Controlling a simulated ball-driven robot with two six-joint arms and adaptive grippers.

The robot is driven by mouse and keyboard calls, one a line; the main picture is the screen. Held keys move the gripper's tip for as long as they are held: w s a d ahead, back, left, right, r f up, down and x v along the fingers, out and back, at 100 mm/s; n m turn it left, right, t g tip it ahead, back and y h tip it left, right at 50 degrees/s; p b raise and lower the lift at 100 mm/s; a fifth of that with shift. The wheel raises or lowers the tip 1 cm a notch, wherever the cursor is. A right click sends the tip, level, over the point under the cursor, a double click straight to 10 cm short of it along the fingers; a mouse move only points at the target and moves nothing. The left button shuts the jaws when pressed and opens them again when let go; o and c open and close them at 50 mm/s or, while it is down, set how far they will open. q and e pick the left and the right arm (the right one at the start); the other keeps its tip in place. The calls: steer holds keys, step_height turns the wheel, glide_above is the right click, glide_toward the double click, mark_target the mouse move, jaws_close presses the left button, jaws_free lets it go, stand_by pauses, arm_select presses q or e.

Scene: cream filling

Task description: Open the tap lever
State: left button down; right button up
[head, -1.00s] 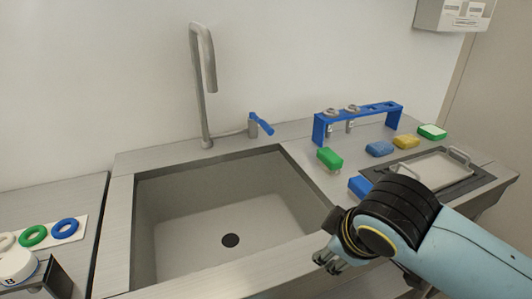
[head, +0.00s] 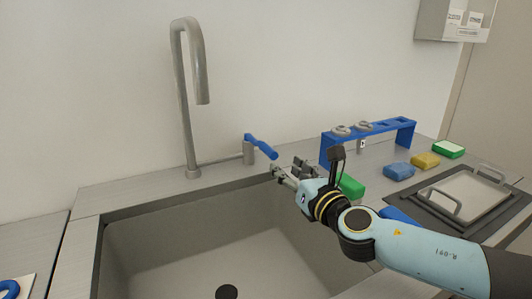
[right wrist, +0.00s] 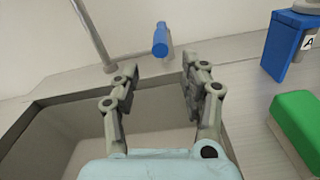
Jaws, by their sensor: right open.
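The tap has a tall grey hooked spout (head: 187,100) behind the sink. Its blue lever (head: 261,147) sits on a short grey post to the right of the spout and points toward the front right. My right gripper (head: 284,171) is open and empty, just in front of and slightly right of the lever, apart from it. In the right wrist view the blue lever (right wrist: 161,40) shows beyond the open fingers (right wrist: 158,82), roughly between them and farther away. My left gripper is not in view.
The sink basin (head: 130,245) lies below and left of my right arm. A blue rack (head: 407,131) and a green sponge (head: 351,187) are close to its right. Blue, yellow and green sponges and a tray (head: 468,196) lie farther right. The counter left of the spout is clear.

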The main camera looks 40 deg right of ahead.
mark_target(269, 152)
steer(key=x, duration=0.3)
steer(key=shift+w+d+r, duration=0.1)
steer(key=shift+w+r, duration=0.05)
steer(key=shift+w, duration=0.15)
steer(key=x, duration=0.5)
steer(key=shift+w+d, duration=0.15)
steer(key=shift+w, duration=0.05)
steer(key=shift+w+d, duration=0.1)
steer(key=shift+w, duration=0.2)
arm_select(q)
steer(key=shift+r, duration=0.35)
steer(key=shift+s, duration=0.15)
arm_select(e)
steer(key=shift+c, duration=0.4)
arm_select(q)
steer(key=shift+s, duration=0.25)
arm_select(e)
jaws_close()
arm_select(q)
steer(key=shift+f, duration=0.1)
